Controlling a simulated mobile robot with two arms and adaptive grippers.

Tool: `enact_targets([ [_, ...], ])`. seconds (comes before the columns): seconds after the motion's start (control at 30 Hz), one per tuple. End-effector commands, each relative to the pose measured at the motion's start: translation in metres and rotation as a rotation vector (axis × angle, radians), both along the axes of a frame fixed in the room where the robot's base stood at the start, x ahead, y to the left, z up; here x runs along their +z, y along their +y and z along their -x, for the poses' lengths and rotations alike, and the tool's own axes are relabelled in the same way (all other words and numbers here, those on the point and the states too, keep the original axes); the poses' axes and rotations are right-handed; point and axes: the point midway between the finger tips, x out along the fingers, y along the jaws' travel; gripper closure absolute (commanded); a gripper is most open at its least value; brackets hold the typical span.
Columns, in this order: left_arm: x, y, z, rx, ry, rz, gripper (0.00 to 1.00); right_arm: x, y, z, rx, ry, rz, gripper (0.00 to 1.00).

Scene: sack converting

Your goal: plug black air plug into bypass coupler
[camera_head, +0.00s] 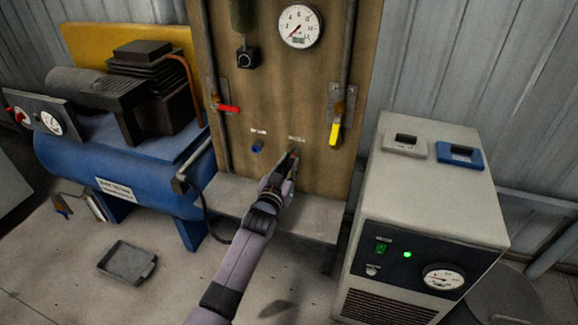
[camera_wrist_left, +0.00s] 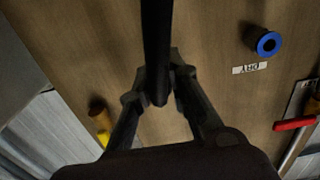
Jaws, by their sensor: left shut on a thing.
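My left gripper (camera_head: 287,168) is at the wooden board, just below the right-hand white label (camera_head: 296,139). In the left wrist view its fingers (camera_wrist_left: 159,82) are closed around a dark, rod-like part (camera_wrist_left: 157,45), which appears to be the black air plug with its hose. The bypass coupler is hidden behind the gripper and plug, so I cannot tell whether the plug is seated in it. A blue coupler (camera_head: 257,146) sits to the left on the board; it also shows in the left wrist view (camera_wrist_left: 268,43), beside a DRY label (camera_wrist_left: 250,69). My right gripper is not in view.
A red-handled valve (camera_head: 228,108) and a yellow-handled valve (camera_head: 335,133) flank the board. A grey shelf (camera_head: 315,215) lies below. A blue compressor tank (camera_head: 120,165) stands left, a grey dryer cabinet (camera_head: 430,205) right. A black tray (camera_head: 127,262) lies on the floor.

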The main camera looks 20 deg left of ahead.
Motion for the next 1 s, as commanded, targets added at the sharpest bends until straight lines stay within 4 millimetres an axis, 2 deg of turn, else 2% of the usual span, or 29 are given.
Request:
enact_targets([
  [0.1,0.000,0.000,0.000,0.000,-0.001,0.000,1.00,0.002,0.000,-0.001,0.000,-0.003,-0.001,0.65],
  [0.13,0.000,0.000,0.000,0.000,-0.001,0.000,0.82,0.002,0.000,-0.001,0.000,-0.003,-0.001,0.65],
  [0.47,0.000,0.000,0.000,0.000,0.000,0.000,0.60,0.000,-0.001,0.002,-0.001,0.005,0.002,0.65],
  [0.8,-0.001,0.000,0.003,0.000,0.001,0.000,0.60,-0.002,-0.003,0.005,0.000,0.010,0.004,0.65],
  [1.0,-0.002,0.001,0.026,0.000,0.002,-0.001,0.60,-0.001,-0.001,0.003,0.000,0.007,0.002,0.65],
])
